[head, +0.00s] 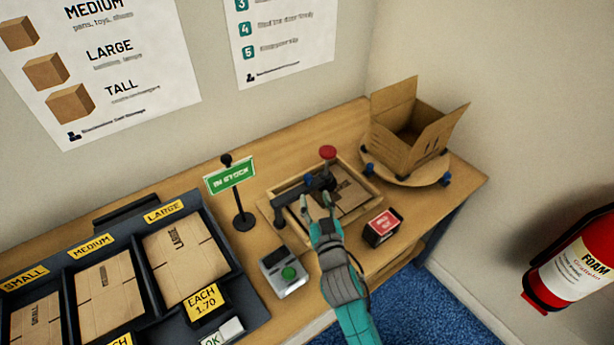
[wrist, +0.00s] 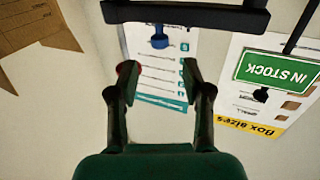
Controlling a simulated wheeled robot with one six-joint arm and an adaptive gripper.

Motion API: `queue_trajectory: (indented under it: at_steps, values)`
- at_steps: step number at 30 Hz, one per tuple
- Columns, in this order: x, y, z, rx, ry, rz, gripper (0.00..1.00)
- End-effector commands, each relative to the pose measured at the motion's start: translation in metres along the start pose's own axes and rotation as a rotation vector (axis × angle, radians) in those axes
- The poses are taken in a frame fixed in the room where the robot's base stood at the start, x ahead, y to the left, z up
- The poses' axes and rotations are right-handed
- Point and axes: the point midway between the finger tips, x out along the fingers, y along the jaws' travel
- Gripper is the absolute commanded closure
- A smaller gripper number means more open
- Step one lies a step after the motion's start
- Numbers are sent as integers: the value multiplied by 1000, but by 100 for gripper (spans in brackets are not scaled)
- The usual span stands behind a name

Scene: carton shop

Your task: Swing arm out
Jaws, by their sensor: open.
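The dark swing arm (head: 296,192) lies across a wooden tray (head: 276,219) with a flat carton in it, in the middle of the bench. It carries a blue knob (head: 308,178). In the wrist view the dark bar (wrist: 185,14) crosses the top, with the blue knob (wrist: 159,40) just beyond my fingertips. My gripper (head: 317,197) is open and empty on the near side of the bar; its spread fingers (wrist: 157,68) show in the wrist view. The gap between fingers and bar is hard to judge.
A red knob (head: 327,152) stands behind the tray. An open carton (head: 410,125) sits on a round turntable (head: 412,174) at the right. An IN STOCK sign (head: 231,176), a button box (head: 287,272) and a red-topped block (head: 382,227) stand close by. Carton bins (head: 223,266) fill the left.

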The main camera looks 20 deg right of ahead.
Motion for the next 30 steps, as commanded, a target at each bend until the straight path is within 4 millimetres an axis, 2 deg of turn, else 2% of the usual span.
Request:
queue_trajectory:
  at_steps: [9,15,21,29,30]
  values:
    - [55,0,-1,0,1,1,51]
    - [79,0,0,1,0,0,51]
    - [89,0,0,0,0,0,51]
    - [89,0,0,0,0,0,51]
    - [89,0,0,0,0,0,58]
